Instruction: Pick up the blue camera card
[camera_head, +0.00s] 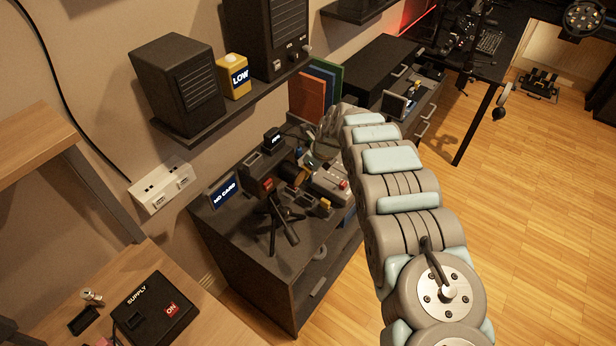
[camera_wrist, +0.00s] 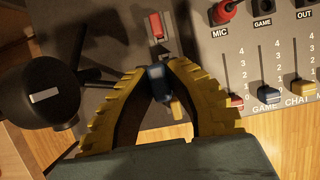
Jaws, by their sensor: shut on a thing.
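In the wrist view, my gripper (camera_wrist: 156,72) has its two yellow-and-black fingers closed together at the tips. A small blue camera card (camera_wrist: 156,84) is pinched between them. A small yellow piece (camera_wrist: 175,109) shows just below the card. The fingers hide part of the card's sides. In the head view, my arm reaches over the dark cabinet, and I cannot make out the card there. The camera (camera_head: 263,182) stands on a black tripod (camera_head: 277,228) on the cabinet, beside a small screen (camera_head: 223,192) reading "NO CARD".
A grey audio mixer (camera_wrist: 268,62) with coloured sliders lies close to my fingers in the wrist view. A dark round thing (camera_wrist: 45,93) with rods is at the left. In the head view, a shelf with speakers (camera_head: 179,85) overhangs the cabinet (camera_head: 270,280).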

